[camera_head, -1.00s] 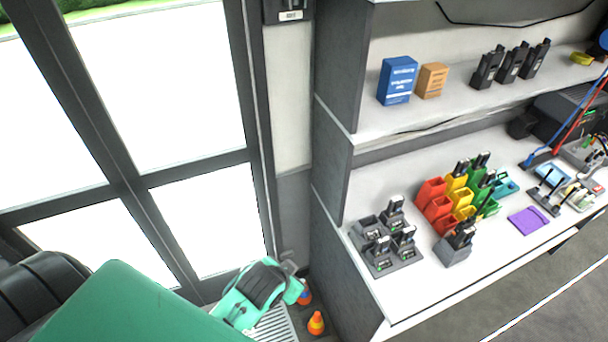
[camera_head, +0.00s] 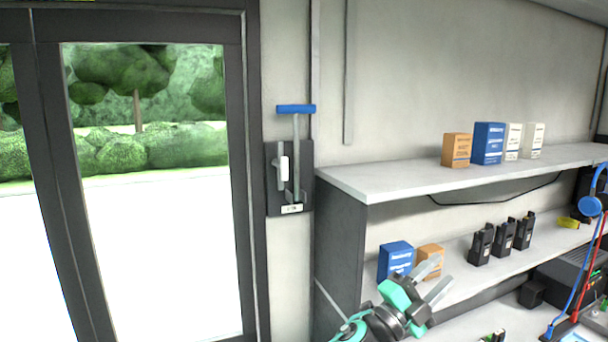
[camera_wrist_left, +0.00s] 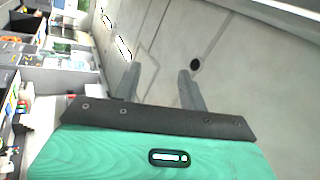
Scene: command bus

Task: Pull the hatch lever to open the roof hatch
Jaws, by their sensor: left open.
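The hatch lever (camera_head: 296,150) is a grey upright bar with a blue T-handle (camera_head: 296,109) on top. It stands on a dark wall plate (camera_head: 272,200) with a small white label, between the glass door and the shelves. My left gripper (camera_head: 436,278) is open and empty, low in the head view in front of the shelves, to the right of and below the lever. In the left wrist view, its two fingers (camera_wrist_left: 158,82) are apart with nothing between them. The lever does not show in the wrist view. The roof hatch and my right gripper are not in view.
The glass door (camera_head: 150,200) fills the left side. A shelf unit (camera_head: 340,240) stands at the right, its upper shelf edge (camera_head: 400,187) jutting out. Boxes (camera_head: 488,143) and radios (camera_head: 503,238) stand on it. The space before the lever is clear.

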